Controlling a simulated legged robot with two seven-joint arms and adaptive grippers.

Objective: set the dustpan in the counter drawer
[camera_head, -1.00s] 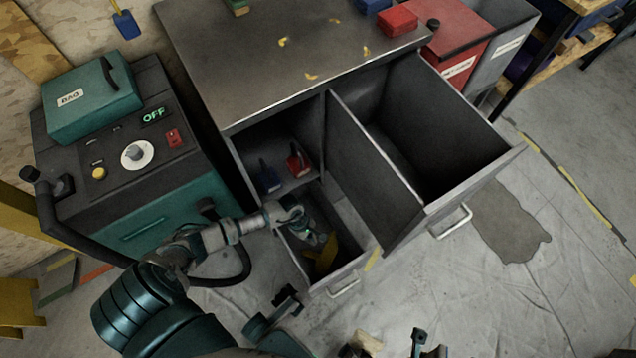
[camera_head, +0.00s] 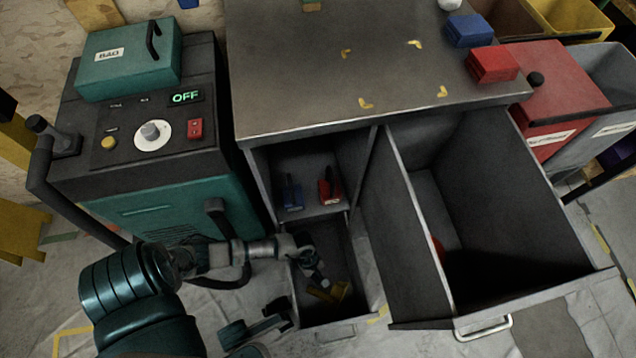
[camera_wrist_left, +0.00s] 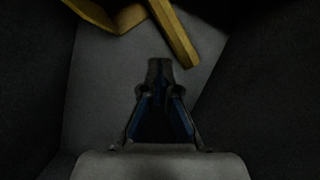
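The counter (camera_head: 370,62) has a large open drawer (camera_head: 590,240) on its right. A red thing (camera_head: 437,246) shows inside it, mostly hidden by its left wall. A lower, smaller compartment (camera_head: 366,300) is open at the left. My left gripper (camera_head: 322,281) reaches down into this lower compartment. In the left wrist view its fingertips (camera_wrist_left: 159,66) come together, with nothing clear between them. A bent yellow piece (camera_wrist_left: 172,30) lies just beyond the fingertips, apart from them, and shows in the head view (camera_head: 327,292). I cannot make out a dustpan for certain.
A shelf (camera_head: 312,206) above the lower compartment holds a blue item (camera_head: 291,193) and a red item (camera_head: 327,187). A teal machine (camera_head: 165,210) stands close on the left. Red (camera_head: 492,64) and blue (camera_head: 470,30) blocks sit on the counter's right end.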

